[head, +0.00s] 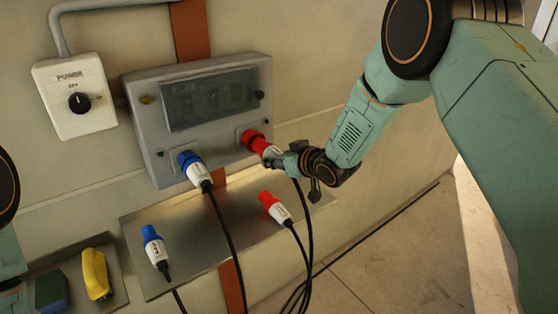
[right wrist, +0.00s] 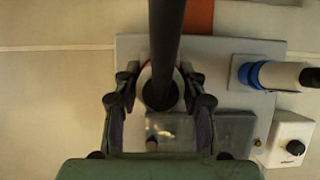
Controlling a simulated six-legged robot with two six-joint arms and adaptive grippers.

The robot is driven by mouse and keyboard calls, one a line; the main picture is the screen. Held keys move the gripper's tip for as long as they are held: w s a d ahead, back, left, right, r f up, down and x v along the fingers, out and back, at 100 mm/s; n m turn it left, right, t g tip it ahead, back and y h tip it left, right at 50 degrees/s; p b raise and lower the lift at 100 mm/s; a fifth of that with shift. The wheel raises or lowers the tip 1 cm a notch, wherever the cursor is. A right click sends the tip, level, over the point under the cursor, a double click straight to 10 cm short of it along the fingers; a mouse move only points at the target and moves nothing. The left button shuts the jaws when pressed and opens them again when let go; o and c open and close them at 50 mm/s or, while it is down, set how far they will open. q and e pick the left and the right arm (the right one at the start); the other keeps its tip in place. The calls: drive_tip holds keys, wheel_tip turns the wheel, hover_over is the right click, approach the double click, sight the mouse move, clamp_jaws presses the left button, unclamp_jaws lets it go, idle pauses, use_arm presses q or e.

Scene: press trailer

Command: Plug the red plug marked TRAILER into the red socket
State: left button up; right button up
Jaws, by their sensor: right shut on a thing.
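The red socket (head: 248,136) is at the lower right of the grey panel box. A plug with a red front and white body (head: 268,150) points into it; I cannot tell how deep it sits. My right gripper (head: 280,160) is shut on this plug from the right. In the right wrist view its fingers (right wrist: 160,100) flank the white plug body (right wrist: 146,78), and the black cable hides its middle. A second red plug (head: 273,206) rests on the metal shelf (head: 240,235). I cannot read the marking on either red plug.
A blue plug (head: 196,172) sits at the blue socket on the panel box (head: 145,120). Another blue plug (head: 154,248) rests on the shelf. Black cables (head: 226,235) hang below. A POWER switch box (head: 75,97) is at upper left, a yellow object (head: 95,273) at lower left.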

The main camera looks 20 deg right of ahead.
sight(267, 151)
drive_tip(key=shift+w+a+b, duration=0.1)
drive_tip(key=shift+w+a, duration=0.2)
drive_tip(key=shift+w, duration=0.45)
drive_tip(key=shift+w+a+b, duration=0.1)
drive_tip(key=shift+w+a, duration=0.15)
drive_tip(key=shift+w, duration=0.45)
drive_tip(key=shift+w+a+b, duration=0.1)
drive_tip(key=shift+w+a, duration=0.2)
drive_tip(key=shift+w, duration=0.45)
drive_tip(key=o, duration=1.4)
drive_tip(key=shift+c, duration=0.2)
drive_tip(key=v, duration=1.2)
drive_tip(key=s+d+f+m+g+h+b, duration=0.1)
drive_tip(key=s+f+m+g+h+b, duration=0.2)
drive_tip(key=s+f, duration=0.9)
drive_tip(key=s+d+f+m+g+b, duration=0.1)
drive_tip(key=s+f+g+b, duration=0.3)
drive_tip(key=s+f, duration=0.9)
drive_tip(key=s+f+g+h+b, duration=0.1)
drive_tip(key=s+f+g+b, duration=0.4)
drive_tip(key=s+f+b, duration=0.6)
drive_tip(key=s+f, duration=0.8)
drive_tip(key=f, duration=0.3)
drive_tip(key=shift+s+d+f, duration=0.2)
drive_tip(key=shift+s+f, duration=0.05)
drive_tip(key=shift+s, duration=0.05)
